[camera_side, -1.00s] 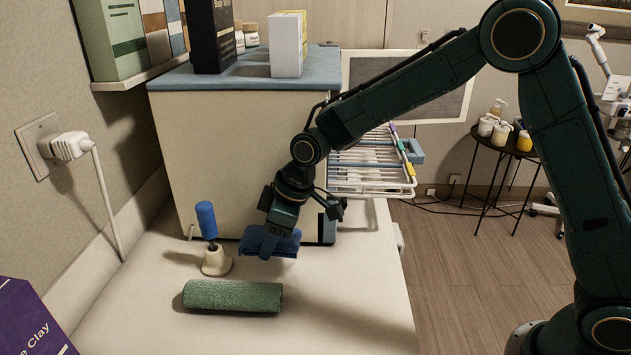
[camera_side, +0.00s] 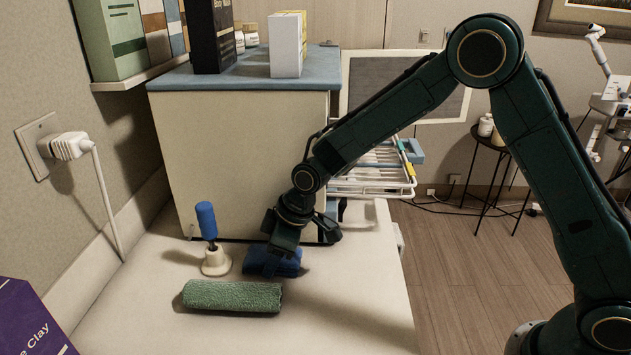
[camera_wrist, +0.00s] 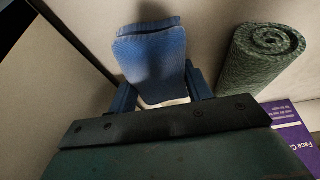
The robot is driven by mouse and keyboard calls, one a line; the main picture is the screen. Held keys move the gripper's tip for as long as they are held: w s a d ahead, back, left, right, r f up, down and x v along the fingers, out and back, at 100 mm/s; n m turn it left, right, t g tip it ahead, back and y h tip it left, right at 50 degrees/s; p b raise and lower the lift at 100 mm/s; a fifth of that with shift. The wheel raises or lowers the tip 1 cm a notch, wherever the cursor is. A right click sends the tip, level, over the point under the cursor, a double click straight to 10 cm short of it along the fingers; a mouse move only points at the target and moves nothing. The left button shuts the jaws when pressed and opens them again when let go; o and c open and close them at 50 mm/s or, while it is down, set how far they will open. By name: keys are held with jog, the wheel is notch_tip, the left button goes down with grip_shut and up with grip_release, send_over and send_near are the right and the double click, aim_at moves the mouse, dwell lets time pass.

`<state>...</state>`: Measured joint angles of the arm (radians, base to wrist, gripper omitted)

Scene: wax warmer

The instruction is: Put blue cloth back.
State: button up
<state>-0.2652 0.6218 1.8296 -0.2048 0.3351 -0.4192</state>
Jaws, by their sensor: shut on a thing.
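The blue cloth (camera_side: 278,262) is a folded dark blue bundle, low at the white counter top behind the green rolled towel. My gripper (camera_side: 275,250) is shut on it from above; the cloth hides most of the fingertips in the side view. In the wrist view the blue cloth (camera_wrist: 152,55) sits between the two blue fingers of my gripper (camera_wrist: 160,97) and sticks out beyond them. It looks to be at or very near the counter surface; I cannot tell whether it bears on it.
The green rolled towel (camera_side: 232,296) lies in front of the cloth. A blue-handled tool in a cream stand (camera_side: 215,262) stands to the left. A cream cabinet (camera_side: 245,150) rises behind, with a white wire rack (camera_side: 370,183) at its right. The counter's front right is clear.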

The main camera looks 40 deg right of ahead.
jog(key=shift+f, duration=0.1)
jog(key=o, duration=0.9)
jog(key=v, duration=1.2)
dwell(0.4)
